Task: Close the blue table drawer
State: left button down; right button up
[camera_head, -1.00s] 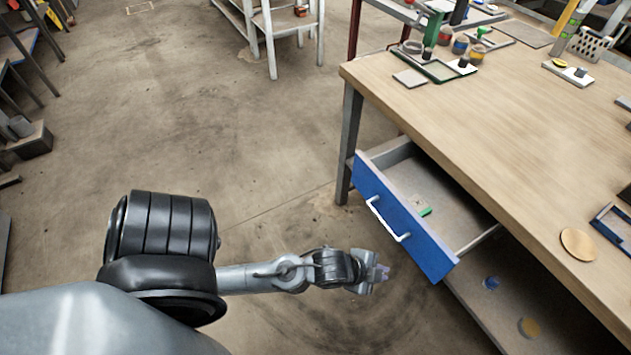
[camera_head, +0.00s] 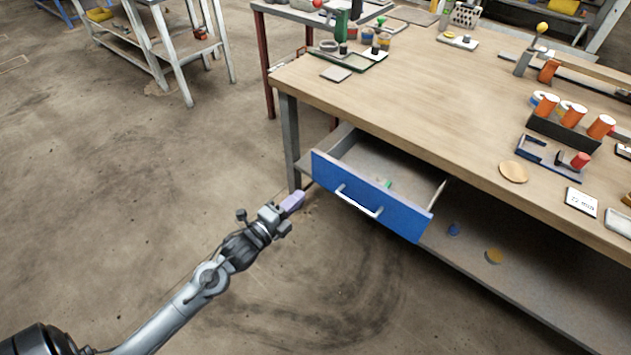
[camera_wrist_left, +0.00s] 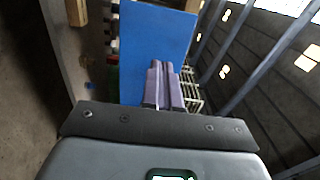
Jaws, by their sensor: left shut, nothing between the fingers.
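The blue table drawer (camera_head: 372,196) is pulled out from under the wooden table, with its white handle (camera_head: 358,202) on the front panel. A small green item (camera_head: 388,184) lies inside it. My left gripper (camera_head: 293,202) is shut and empty, in front of and to the left of the drawer's left end, apart from the handle. In the left wrist view, the purple fingers (camera_wrist_left: 163,85) are together and point toward the blue panel (camera_wrist_left: 153,45). Whether they touch it cannot be told. My right gripper is not in view.
The wooden table (camera_head: 440,130) carries a cup holder (camera_head: 565,135), a round disc (camera_head: 513,172) and several small items. A lower shelf (camera_head: 480,262) sits beneath the drawer. The floor (camera_head: 130,190) left of the table is clear.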

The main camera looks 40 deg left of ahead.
aim_at(325, 172)
pick_arm(q)
jog(key=w+b, duration=0.4)
jog(key=w, duration=0.5)
jog(key=shift+w, duration=0.2)
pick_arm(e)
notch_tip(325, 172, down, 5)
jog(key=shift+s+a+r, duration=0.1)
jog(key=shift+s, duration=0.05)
pick_arm(q)
jog(key=shift+w, duration=0.1)
